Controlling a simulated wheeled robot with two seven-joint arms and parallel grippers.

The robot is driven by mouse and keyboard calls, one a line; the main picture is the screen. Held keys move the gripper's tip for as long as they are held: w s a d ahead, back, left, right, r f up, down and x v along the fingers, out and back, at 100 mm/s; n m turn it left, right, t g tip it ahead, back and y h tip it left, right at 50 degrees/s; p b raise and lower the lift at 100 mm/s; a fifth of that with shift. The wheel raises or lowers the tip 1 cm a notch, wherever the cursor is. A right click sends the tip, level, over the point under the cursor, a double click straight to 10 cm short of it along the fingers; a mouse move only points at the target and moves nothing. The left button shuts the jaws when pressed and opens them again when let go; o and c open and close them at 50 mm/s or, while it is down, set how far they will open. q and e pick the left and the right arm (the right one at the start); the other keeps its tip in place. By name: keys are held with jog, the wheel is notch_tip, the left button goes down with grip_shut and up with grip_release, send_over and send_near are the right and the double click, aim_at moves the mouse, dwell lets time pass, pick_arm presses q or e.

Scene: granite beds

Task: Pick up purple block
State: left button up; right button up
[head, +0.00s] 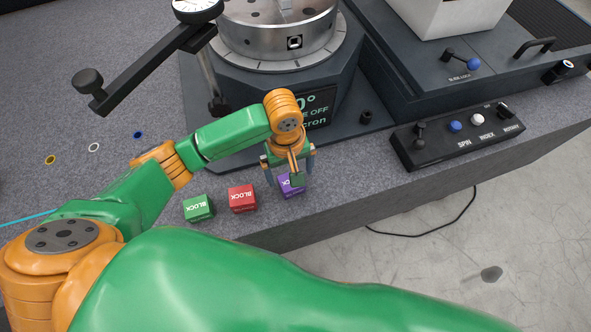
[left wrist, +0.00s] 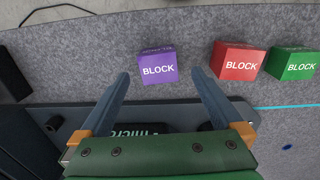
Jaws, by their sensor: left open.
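The purple block (head: 289,187) sits on the grey granite bed near its front edge, partly hidden behind my left gripper (head: 290,176) in the head view. In the left wrist view the purple block (left wrist: 157,67) lies just beyond and between the two fingertips of my left gripper (left wrist: 162,75). The fingers are wide apart and nothing is between them. I cannot tell the exact height of the fingertips over the block. My right gripper is not in view.
A red block (head: 242,198) and a green block (head: 198,207) stand in a row left of the purple one. A round metal table on a dark base (head: 220,140) stands behind. A control box (head: 455,137) with knobs is at the right. The bed's front edge is close.

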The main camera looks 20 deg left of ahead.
pick_arm(q)
jog(key=shift+w+a+f+n, duration=0.15)
jog(key=shift+w+f+n, duration=0.05)
jog(key=shift+w, duration=0.2)
jog(key=shift+w+a+f+n, duration=0.15)
jog(key=shift+w+f+n, duration=0.05)
jog(key=shift+w, duration=0.2)
jog(key=f, duration=0.3)
jog(key=s+f, duration=0.1)
jog(key=f, duration=0.1)
jog(key=shift+d+f+b, duration=0.25)
jog(key=shift+f+b, duration=0.05)
jog(key=shift+b, duration=0.1)
jog(key=shift+w+f, duration=0.15)
jog(key=shift+w, duration=0.05)
grip_shut()
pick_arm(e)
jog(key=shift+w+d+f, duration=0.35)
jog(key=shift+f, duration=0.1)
pick_arm(q)
notch_tip(320, 180, up, 3)
jog(key=shift+w+f, duration=0.1)
jog(key=s+a+r+p, duration=0.3)
jog(key=s+r+p, duration=0.2)
jog(key=s+r, duration=0.5)
jog(key=s, duration=0.4)
jog(key=shift+r, duration=0.15)
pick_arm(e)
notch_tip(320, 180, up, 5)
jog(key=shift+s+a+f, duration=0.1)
